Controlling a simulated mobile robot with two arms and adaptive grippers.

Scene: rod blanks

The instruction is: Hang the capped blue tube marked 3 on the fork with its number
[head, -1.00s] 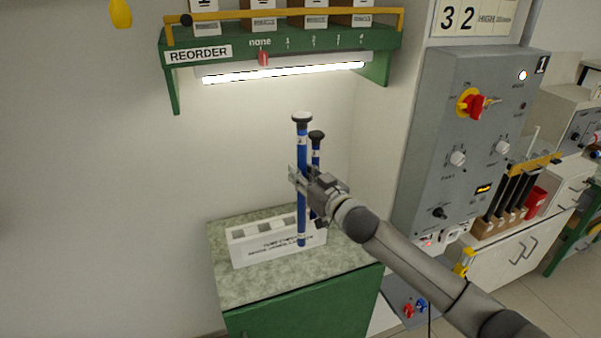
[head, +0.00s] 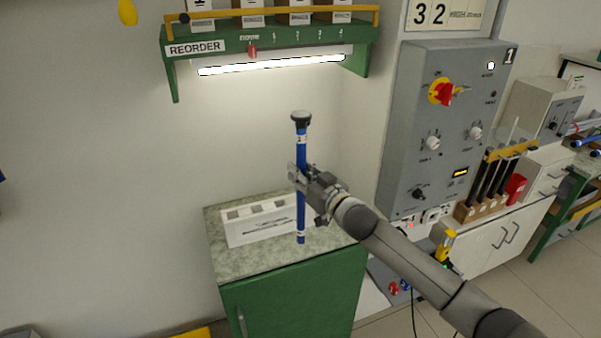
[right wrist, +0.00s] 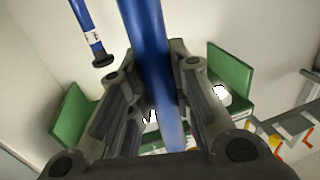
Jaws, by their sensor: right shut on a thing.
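A blue tube (head: 300,206) with a black cap stands upright in the air in the head view, in front of the green-fronted cabinet. It bears white labels whose marks I cannot read. My right gripper (head: 299,177) is shut on it around the upper middle. The tube also runs between the fingers in the right wrist view (right wrist: 148,45). A second blue tube (right wrist: 82,18) with a dark end and a white label shows at the top left of the right wrist view, apart from the gripper. It cannot be made out in the head view. I cannot identify the numbered fork. My left gripper is not in view.
A green REORDER shelf (head: 270,38) hangs above. A grey control panel (head: 440,130) and a rack of black rods (head: 484,201) stand to the right. More blue tubes lie at the far right (head: 588,141).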

